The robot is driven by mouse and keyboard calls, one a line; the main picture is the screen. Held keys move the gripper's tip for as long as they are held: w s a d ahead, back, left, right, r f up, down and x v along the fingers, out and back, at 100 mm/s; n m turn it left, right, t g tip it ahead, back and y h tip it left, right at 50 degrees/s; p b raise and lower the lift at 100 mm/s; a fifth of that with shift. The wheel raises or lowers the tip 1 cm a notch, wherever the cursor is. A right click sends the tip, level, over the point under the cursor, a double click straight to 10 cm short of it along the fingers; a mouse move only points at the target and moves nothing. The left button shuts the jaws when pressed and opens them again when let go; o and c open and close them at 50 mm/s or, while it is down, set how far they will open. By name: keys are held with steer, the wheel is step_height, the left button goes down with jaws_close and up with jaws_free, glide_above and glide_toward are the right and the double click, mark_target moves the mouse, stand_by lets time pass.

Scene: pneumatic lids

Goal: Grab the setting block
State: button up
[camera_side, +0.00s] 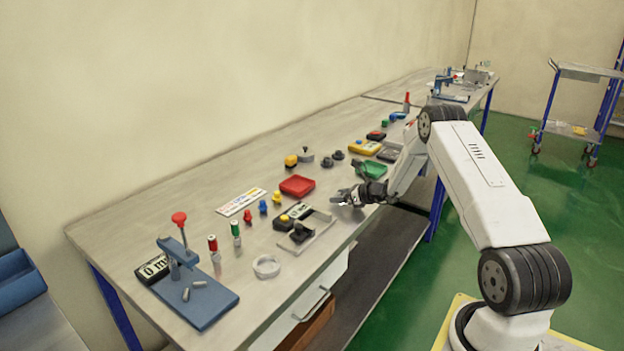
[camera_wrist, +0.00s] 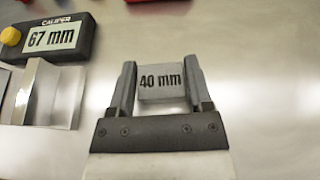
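The setting block (camera_wrist: 161,84) is a small grey block marked "40 mm". In the wrist view it sits between the two fingertips of my gripper (camera_wrist: 161,72), with no clear gap seen on either side, so the gripper looks shut on it. In the side view my gripper (camera_side: 340,198) is low over the front part of the bench. The block is too small to make out there. Whether it rests on the bench or is lifted cannot be told.
A black caliper display (camera_wrist: 58,38) reading "67 mm" and a metal angled piece (camera_wrist: 45,95) lie left of my gripper. The bench right of the block is clear.

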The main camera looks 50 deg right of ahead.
jaws_close()
steer(key=shift+r, duration=0.25)
steer(key=shift+r, duration=0.6)
steer(key=s+a+r, duration=0.7)
steer(key=s+r, duration=0.4)
steer(key=s, duration=0.1)
steer(key=shift+a+r, duration=0.15)
steer(key=shift+r, duration=0.05)
stand_by(0.4)
